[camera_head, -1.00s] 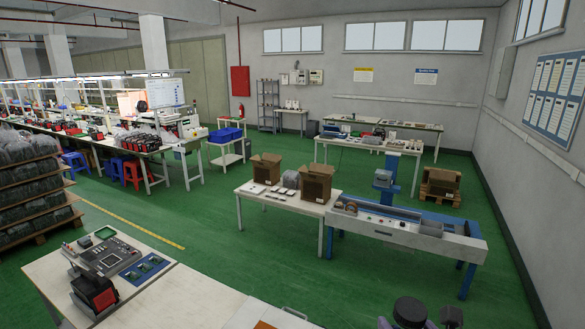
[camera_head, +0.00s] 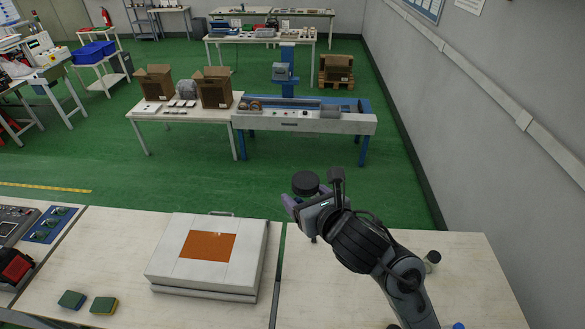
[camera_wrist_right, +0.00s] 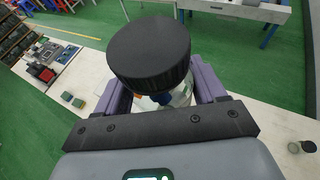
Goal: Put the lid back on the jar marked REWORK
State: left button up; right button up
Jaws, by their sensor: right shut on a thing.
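My right gripper (camera_head: 300,201) is shut on a clear glass jar (camera_wrist_right: 178,99) with a broad black lid (camera_wrist_right: 150,50) above it, held up over the right-hand table. The purple fingers stand on both sides of the glass in the right wrist view. The black lid (camera_head: 305,183) also shows beyond the gripper in the head view. Something blue shows through the glass. I see no REWORK marking, and I cannot tell whether the lid is seated on the jar. My left gripper is not in view.
A white box (camera_head: 165,262) with an orange patch lies on the front table, with two sponges (camera_head: 103,305) at its left. A small cylinder (camera_head: 432,260) stands right of my arm. The table (camera_head: 470,275) is mostly bare there. Green floor lies beyond.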

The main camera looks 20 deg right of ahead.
jog(key=s+a+f+n+g+y, duration=0.1)
jog(key=s+a+f+n+y, duration=0.2)
jog(key=a+f, duration=0.4)
jog(key=s+a+f+n+g+y, duration=0.2)
jog(key=s+a+f+n+y, duration=0.2)
jog(key=a+f, duration=0.3)
jog(key=shift+s+a+y, duration=0.2)
jog(key=shift+s+y, duration=0.2)
jog(key=shift+s, duration=0.2)
